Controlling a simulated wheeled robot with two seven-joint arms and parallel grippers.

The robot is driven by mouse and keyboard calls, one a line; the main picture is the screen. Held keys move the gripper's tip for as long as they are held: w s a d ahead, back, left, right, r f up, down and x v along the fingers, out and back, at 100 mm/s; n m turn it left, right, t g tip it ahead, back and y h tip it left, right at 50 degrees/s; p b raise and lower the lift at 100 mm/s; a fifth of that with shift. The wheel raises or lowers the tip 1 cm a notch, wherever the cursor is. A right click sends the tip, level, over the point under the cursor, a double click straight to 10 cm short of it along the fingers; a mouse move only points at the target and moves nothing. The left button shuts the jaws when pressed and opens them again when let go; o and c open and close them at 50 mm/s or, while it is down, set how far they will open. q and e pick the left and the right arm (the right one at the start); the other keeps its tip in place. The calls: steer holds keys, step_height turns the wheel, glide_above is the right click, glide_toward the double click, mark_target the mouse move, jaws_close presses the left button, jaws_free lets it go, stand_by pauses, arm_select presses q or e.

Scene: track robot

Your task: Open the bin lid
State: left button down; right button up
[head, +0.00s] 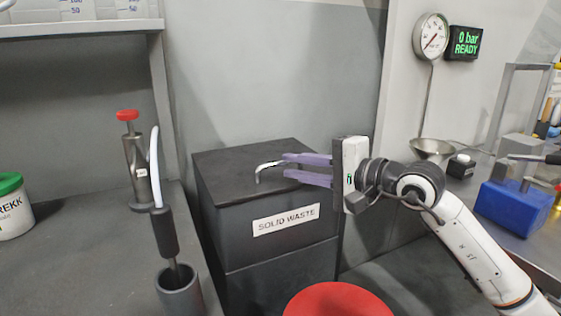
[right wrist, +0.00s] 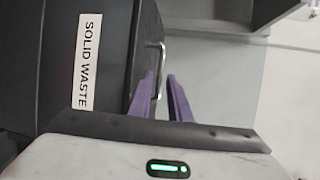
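The dark grey solid waste bin (head: 265,265) stands in the middle of the head view, with a white "SOLID WASTE" label on its front. Its flat lid (head: 230,168) lies level and closed on top. A bent metal handle (head: 268,165) rises from the lid; it also shows in the right wrist view (right wrist: 160,70). My right gripper (head: 285,166) reaches in from the right with its purple fingers apart, their tips at or very near the handle. In the right wrist view the fingers are open and the handle shows near their tips; I cannot tell whether they touch it. My left gripper is not in view.
A red round top (head: 338,302) stands in front of the bin. On the left counter are a brush in a holder (head: 178,290), a red-topped metal cylinder (head: 138,170) and a green-lidded tub (head: 12,208). A blue box (head: 514,207) sits at the right. The wall rises behind the lid.

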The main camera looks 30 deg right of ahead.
mark_target(283, 164)
steer(key=shift+x, duration=2.3)
steer(key=shift+c, duration=0.3)
jaws_close()
